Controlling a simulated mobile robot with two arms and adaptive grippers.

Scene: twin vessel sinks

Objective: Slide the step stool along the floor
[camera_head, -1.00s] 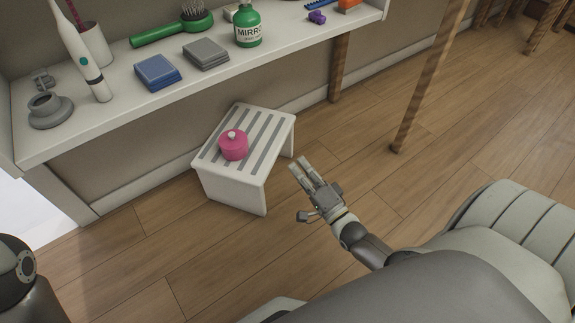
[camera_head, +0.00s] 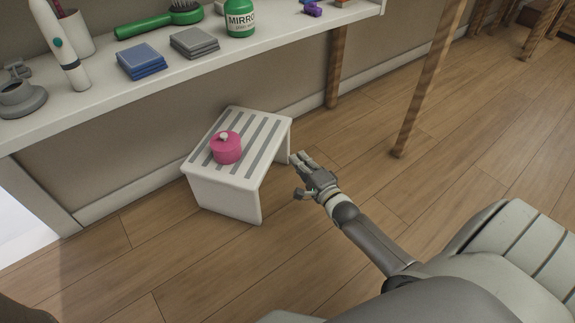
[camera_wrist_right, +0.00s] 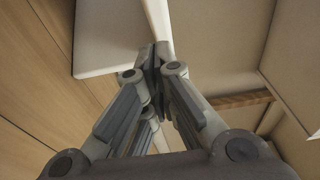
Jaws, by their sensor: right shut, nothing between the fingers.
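The white step stool (camera_head: 225,192) stands upright on the wood floor below the counter. Its top has grey stripes, and a pink lidded pot (camera_head: 228,150) sits on it. My right gripper (camera_head: 298,159) is at the stool's right side, low by the right end leg. Its fingers are shut and empty. I cannot tell whether the fingertips touch the stool. In the right wrist view the closed fingertips (camera_wrist_right: 154,58) are beside a white panel of the stool (camera_wrist_right: 110,35). My left gripper is not in view.
The counter (camera_head: 110,105) runs above and behind the stool, with folded cloths (camera_head: 141,62), a green bottle (camera_head: 240,18) and a green brush (camera_head: 160,22) on it. A wooden post (camera_head: 425,85) stands to the right. The floor (camera_head: 340,140) in front and right is mostly clear.

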